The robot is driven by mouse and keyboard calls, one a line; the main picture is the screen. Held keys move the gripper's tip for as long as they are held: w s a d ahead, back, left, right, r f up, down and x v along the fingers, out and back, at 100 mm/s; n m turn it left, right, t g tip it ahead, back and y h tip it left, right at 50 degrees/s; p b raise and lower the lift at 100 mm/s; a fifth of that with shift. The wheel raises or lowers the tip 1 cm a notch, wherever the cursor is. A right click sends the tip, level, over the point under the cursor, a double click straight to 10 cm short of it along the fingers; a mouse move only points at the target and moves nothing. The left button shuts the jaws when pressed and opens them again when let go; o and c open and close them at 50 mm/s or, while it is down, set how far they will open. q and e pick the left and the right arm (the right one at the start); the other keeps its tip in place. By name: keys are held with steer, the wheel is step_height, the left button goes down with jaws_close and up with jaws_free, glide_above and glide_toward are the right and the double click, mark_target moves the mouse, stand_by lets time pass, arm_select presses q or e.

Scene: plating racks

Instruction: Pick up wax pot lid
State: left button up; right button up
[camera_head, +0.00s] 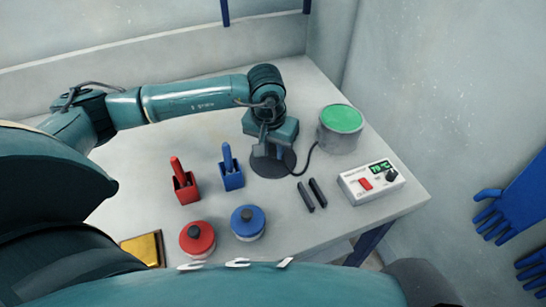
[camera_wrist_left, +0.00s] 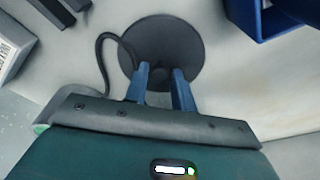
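The wax pot lid is a dark grey round disc (camera_head: 262,170) lying flat on the table, seen in the head view below my left gripper. In the left wrist view the lid (camera_wrist_left: 185,38) shows nearly whole, with a small dark knob near its lower edge. My left gripper (camera_head: 268,150) points down over the lid. Its two blue fingers (camera_wrist_left: 161,72) stand apart on either side of the knob; firm contact is not visible. The round grey wax pot (camera_head: 338,141) with green wax stands uncovered to the right. My right gripper is not in view.
A controller box (camera_head: 371,183) with a cable is at the right, beside two dark bars (camera_head: 311,194). Red (camera_head: 186,187) and blue (camera_head: 231,174) holders stand left of the lid. Red (camera_head: 197,238) and blue (camera_head: 248,222) lidded jars and a gold tray (camera_head: 144,249) are in front.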

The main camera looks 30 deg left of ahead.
arm_select(q)
jaws_close()
steer(key=shift+r, duration=0.15)
